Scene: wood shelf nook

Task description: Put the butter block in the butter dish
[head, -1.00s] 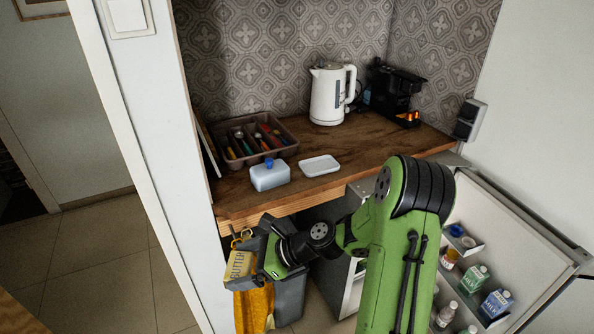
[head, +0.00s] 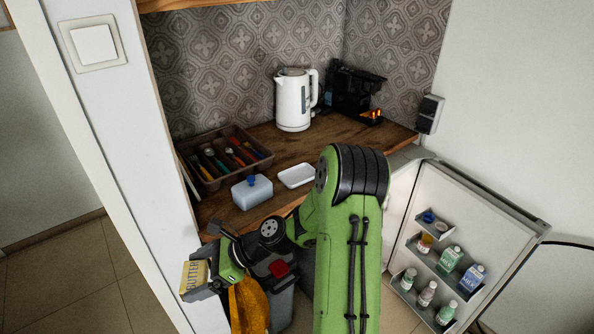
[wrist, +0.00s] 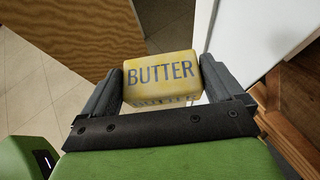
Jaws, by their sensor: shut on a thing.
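The yellow butter block (head: 194,279), printed with "BUTTER", is held between the two fingers of my gripper (head: 198,284) at the lower left of the head view. In the wrist view the butter block (wrist: 160,75) sits between both fingertips of my gripper (wrist: 165,88). The block is off the counter, in front of the white wall edge. On the wooden counter, a white dish base (head: 297,176) lies open and empty. A pale blue-white lid with a blue knob (head: 252,193) stands to its left.
A brown cutlery tray (head: 222,160), a white kettle (head: 293,103) and a black coffee machine (head: 352,90) stand further back on the counter (head: 285,150). An open fridge door (head: 470,235) with bottles is at right. A yellow cloth (head: 248,303) hangs below my gripper.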

